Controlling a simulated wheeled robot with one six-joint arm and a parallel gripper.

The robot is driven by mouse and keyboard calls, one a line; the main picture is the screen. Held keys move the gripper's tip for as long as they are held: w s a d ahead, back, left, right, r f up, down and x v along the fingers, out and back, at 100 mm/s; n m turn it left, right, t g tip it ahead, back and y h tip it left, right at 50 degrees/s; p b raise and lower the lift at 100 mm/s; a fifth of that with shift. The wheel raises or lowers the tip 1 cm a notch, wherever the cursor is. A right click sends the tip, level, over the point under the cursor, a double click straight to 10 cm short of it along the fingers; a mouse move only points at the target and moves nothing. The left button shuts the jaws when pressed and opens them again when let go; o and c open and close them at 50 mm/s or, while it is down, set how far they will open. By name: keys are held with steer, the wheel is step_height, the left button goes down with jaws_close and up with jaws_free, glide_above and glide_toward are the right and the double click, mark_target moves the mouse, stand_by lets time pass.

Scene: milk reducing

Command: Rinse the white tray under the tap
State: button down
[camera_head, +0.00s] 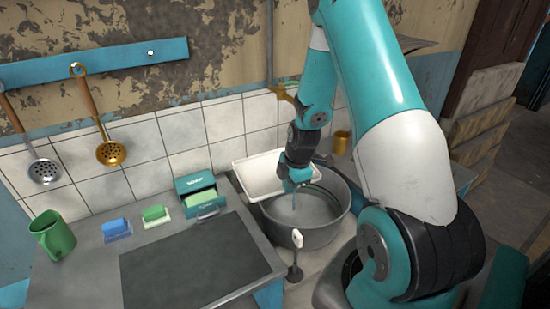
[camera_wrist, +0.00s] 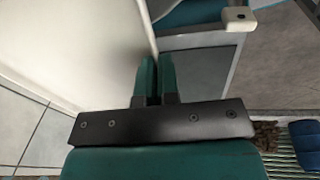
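The white tray (camera_head: 262,180) is tilted above the back left rim of a grey round basin (camera_head: 325,234). My gripper (camera_head: 297,183) is at the tray's right side, over the basin. In the wrist view the two green fingers (camera_wrist: 157,80) are close together at the edge of the white tray (camera_wrist: 75,40), with its rim running in between them. The contact itself is mostly hidden. A brass tap (camera_head: 281,93) sits on the wall pipe above, partly behind my arm. A thin bluish vertical line shows below the gripper; I cannot tell if it is water.
A teal box (camera_head: 201,196), a green sponge (camera_head: 156,215), a blue sponge (camera_head: 116,229) and a green mug (camera_head: 52,236) stand on the counter at left. A dark mat (camera_head: 200,264) lies bare in front. Brass (camera_head: 110,152) and steel (camera_head: 45,170) skimmers hang on the wall.

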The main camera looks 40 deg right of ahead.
steer(key=s+a+r+p, duration=0.2)
steer(key=s+a+r, duration=0.1)
steer(key=r, duration=0.1)
steer(key=shift+a, duration=0.35)
steer(key=shift+f, duration=0.1)
stand_by(0.3)
